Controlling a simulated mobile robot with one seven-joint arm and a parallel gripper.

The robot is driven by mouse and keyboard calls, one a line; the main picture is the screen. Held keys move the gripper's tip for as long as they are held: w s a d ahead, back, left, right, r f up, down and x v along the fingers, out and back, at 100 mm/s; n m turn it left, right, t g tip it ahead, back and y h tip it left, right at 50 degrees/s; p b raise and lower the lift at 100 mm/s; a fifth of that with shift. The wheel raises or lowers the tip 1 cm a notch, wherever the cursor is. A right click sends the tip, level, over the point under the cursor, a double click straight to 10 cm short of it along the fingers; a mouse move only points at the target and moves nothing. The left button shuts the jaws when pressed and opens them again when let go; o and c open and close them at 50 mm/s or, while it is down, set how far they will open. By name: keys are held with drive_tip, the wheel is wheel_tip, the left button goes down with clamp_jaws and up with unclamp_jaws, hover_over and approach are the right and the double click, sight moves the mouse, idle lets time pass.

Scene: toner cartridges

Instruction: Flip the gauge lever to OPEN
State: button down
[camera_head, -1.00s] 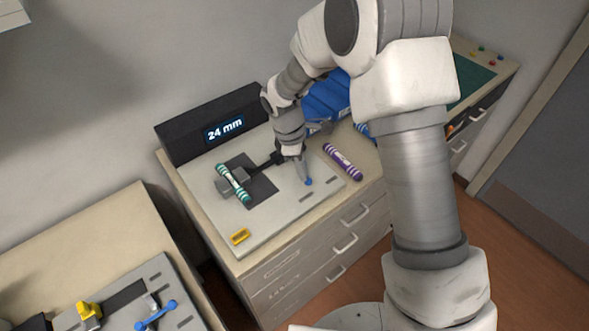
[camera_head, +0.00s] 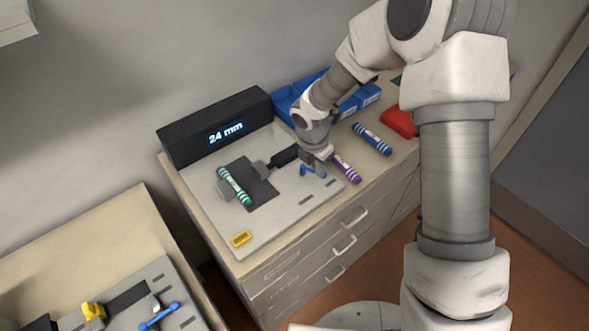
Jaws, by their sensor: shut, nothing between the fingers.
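The gauge is a light grey plate (camera_head: 262,221) with a black display box (camera_head: 180,141) behind it reading "24 mm". A teal striped cartridge (camera_head: 235,187) lies on its dark strip, beside a fixed grey block on its left. The sliding grey jaw (camera_head: 260,169) with its black rod (camera_head: 285,156) stands apart from the cartridge on the right. The blue-ended lever (camera_head: 305,170) is at the plate's right end, partly hidden by my gripper. My gripper (camera_head: 319,170) is shut and empty, low at the lever; whether it touches is unclear.
A purple striped cartridge (camera_head: 346,168) lies close right of my gripper, and a blue one (camera_head: 372,139) farther right. Blue bins (camera_head: 290,99) and a red object (camera_head: 399,122) stand behind. Another gauge with a blue lever (camera_head: 160,316) is on the lower-left bench.

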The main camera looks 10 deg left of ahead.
idle(0.3)
drive_tip(key=shift+w+a, duration=0.3)
drive_tip(key=shift+a, duration=0.5)
drive_tip(key=shift+s+a+r, duration=0.1)
drive_tip(key=shift+r, duration=0.05)
drive_tip(key=s+a+r, duration=0.1)
drive_tip(key=s+a+r+p, duration=0.1)
drive_tip(key=shift+s+a+r+p, duration=0.15)
drive_tip(key=shift+a+r+p, duration=0.05)
drive_tip(key=shift+r+p, duration=0.15)
drive_tip(key=v, duration=0.9)
drive_tip(key=shift+b, duration=0.45)
drive_tip(key=shift+r, duration=0.1)
